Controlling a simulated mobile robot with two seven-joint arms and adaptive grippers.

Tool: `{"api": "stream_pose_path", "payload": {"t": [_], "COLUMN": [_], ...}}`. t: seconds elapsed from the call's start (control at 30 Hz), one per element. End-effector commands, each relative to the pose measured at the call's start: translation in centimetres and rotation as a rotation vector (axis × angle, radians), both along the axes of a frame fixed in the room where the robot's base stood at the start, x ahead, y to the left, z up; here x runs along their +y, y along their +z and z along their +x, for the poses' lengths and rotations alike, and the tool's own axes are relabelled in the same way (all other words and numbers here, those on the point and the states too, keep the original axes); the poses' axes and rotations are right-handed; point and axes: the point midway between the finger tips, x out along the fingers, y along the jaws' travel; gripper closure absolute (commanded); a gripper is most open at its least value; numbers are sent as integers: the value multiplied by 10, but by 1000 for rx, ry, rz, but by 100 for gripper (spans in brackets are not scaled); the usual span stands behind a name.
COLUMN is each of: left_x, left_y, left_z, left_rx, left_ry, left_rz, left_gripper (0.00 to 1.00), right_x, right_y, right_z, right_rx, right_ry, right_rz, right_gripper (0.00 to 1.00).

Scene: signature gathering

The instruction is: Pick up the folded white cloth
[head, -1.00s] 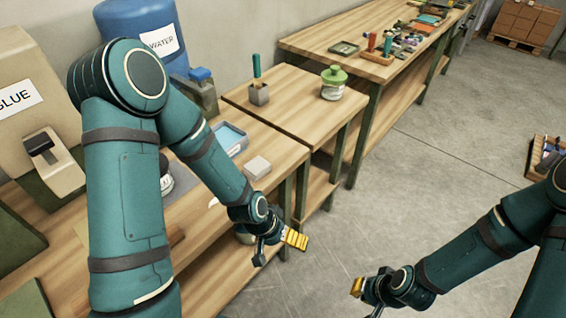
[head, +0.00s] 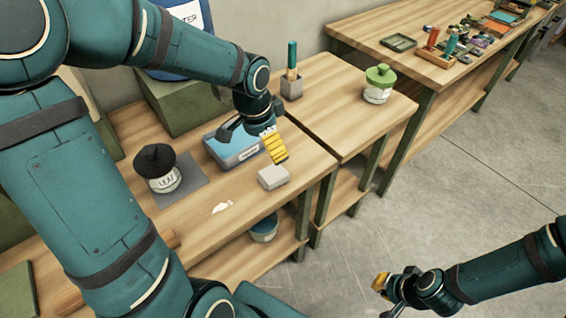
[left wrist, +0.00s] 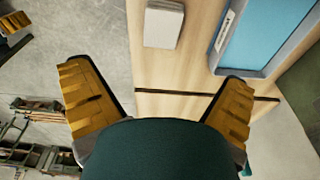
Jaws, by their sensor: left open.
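The folded white cloth (head: 273,177) is a small pale grey-white block lying flat near the front edge of the wooden workbench (head: 262,205). In the left wrist view the cloth (left wrist: 163,24) shows at the top, beyond the fingertips. My left gripper (head: 274,150) is above the bench, just behind the cloth in the head view and apart from it. In the left wrist view its yellow-padded fingers (left wrist: 158,75) are spread wide with nothing between them. My right gripper (head: 382,288) is low over the floor at the bottom; its finger spacing is unclear.
A blue tray (head: 232,148) sits behind the cloth, partly behind my left gripper. A dark-lidded jar (head: 157,167) stands on a grey mat to the left. A white patch (head: 222,207) lies on the bench. A pen holder (head: 291,88) and green-lidded jar (head: 378,86) stand further back.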

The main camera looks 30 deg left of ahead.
Motion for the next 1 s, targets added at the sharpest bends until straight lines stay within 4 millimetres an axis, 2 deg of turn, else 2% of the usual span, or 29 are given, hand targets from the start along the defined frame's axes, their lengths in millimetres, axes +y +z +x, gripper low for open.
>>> {"api": "stream_pose_path", "payload": {"t": [0.17,0.4,0.5,0.77,1.0], "left_x": [-1,-4,-5,-5,-5], "left_y": [-18,-64,-77,-90,-121], "left_z": [1,7,10,12,15], "left_rx": [5,4,2,0,3], "left_ry": [-1,0,0,0,0], "left_rz": [-1,-3,-1,-1,-2], "left_gripper": [0,0,0,0,0], "right_x": [0,1,1,1,1], "right_y": [-5,-17,-21,-24,-35], "right_z": [-2,-5,-6,-8,-6], "right_rx": [3,12,14,17,14], "right_ry": [2,8,11,13,13], "right_rz": [0,2,3,4,3], "right_gripper": [100,100,100,100,100]}}
